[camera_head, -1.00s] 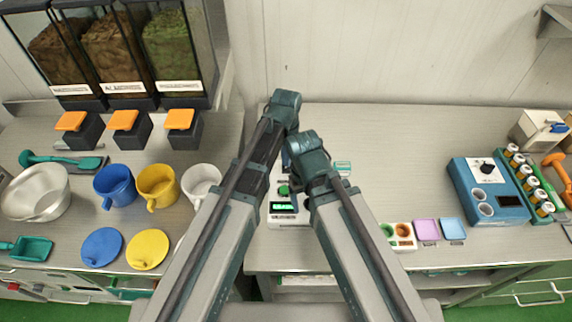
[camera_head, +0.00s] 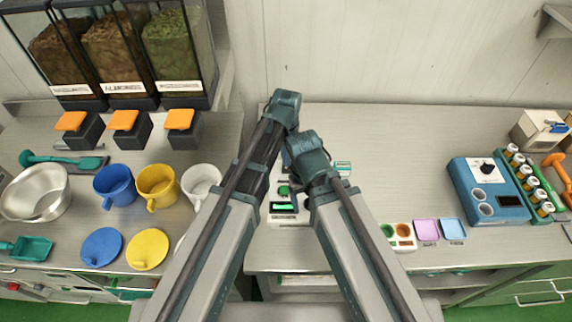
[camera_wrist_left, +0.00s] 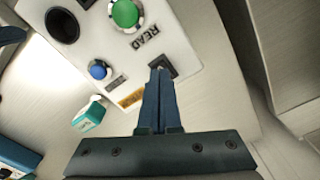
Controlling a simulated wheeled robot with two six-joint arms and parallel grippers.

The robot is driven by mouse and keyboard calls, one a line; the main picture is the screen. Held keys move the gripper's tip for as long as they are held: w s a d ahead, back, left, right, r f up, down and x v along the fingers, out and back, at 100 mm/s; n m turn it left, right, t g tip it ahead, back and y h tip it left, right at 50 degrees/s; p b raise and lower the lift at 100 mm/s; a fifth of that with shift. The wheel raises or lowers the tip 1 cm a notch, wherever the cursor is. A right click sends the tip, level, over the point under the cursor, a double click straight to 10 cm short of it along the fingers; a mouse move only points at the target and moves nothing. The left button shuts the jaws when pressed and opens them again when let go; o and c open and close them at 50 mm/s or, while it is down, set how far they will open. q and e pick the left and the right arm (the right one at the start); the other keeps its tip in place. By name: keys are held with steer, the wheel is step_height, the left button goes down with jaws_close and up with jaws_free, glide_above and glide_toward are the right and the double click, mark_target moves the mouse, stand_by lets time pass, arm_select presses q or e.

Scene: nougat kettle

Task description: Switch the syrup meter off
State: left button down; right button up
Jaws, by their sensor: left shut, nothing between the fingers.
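The syrup meter (camera_head: 285,218) is a white box with a lit green display (camera_head: 283,206), partly hidden between my two arms in the head view. In the left wrist view its white panel (camera_wrist_left: 190,30) shows a green knob (camera_wrist_left: 126,12), a blue button (camera_wrist_left: 99,69), the word READ, a dark round opening (camera_wrist_left: 62,25) and a yellow label (camera_wrist_left: 130,98). A small dark square switch (camera_wrist_left: 168,66) lies at the tips of my left gripper (camera_wrist_left: 160,70), which is shut and empty. I cannot tell whether they touch. My right gripper is hidden behind its arm.
Blue, yellow and white cups (camera_head: 200,181) stand left of the meter. Colored trays (camera_head: 426,230) and a blue device (camera_head: 489,190) are to the right. A small teal-and-white item (camera_wrist_left: 88,115) lies beside the meter. The counter behind the trays is clear.

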arm_select(q)
steer(key=shift+f+b, duration=0.9)
arm_select(e)
steer(key=shift+f, duration=0.9)
arm_select(q)
steer(key=shift+r, duration=0.1)
step_height(320, 180, up, 7)
steer(key=p, duration=0.7)
arm_select(e)
step_height(320, 180, up, 7)
